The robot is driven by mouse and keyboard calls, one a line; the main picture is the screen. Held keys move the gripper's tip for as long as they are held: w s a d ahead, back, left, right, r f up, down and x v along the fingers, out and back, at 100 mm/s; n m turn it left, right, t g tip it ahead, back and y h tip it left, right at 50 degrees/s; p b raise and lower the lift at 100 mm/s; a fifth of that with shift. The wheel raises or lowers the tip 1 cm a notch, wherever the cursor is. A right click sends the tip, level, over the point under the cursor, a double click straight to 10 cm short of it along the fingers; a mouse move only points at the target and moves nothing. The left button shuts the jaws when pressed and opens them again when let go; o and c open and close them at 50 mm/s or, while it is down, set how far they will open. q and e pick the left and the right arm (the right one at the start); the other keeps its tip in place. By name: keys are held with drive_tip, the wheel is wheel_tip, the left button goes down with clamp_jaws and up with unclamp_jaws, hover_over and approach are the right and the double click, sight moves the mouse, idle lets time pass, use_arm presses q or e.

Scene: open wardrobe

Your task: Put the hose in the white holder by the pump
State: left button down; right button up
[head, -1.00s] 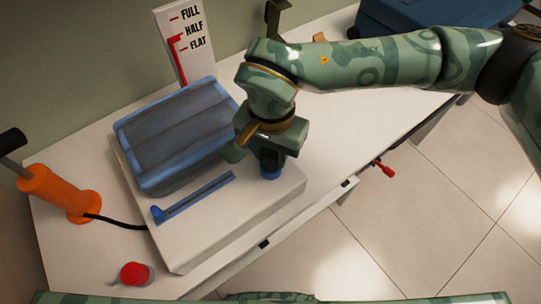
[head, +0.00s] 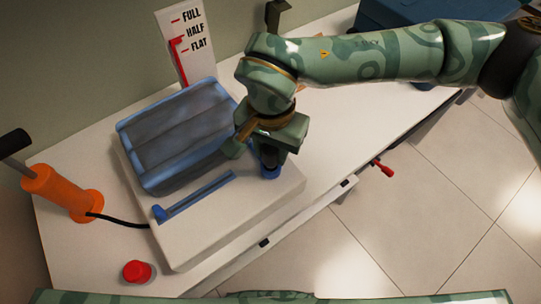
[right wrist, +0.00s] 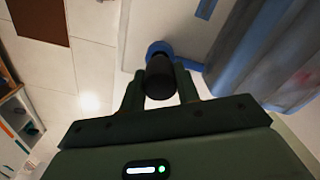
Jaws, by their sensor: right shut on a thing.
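The orange pump (head: 60,193) with a dark handle stands at the left end of the white table. A black hose (head: 118,220) runs from its foot to the edge of the white platform (head: 200,241), where I lose it. My right gripper (head: 268,160) is low over the platform's right corner, at a blue round fitting. In the right wrist view its fingers (right wrist: 161,92) are shut on a black cylindrical piece (right wrist: 159,73), whose far end meets the blue ring (right wrist: 158,49). I cannot tell if this is the hose's end. I cannot make out a white holder. My left gripper is out of view.
A grey-blue mattress (head: 180,140) lies on the platform, with a blue strip (head: 207,196) in front. A FULL/HALF/FLAT gauge (head: 187,45) stands behind. A red button-like piece (head: 137,272) is on the table near the pump. A blue box (head: 420,15) is at the back right.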

drive_tip(key=shift+r, duration=0.1)
drive_tip(key=shift+r+p, duration=1.2)
drive_tip(key=shift+r, duration=0.75)
drive_tip(key=shift+d, duration=0.1)
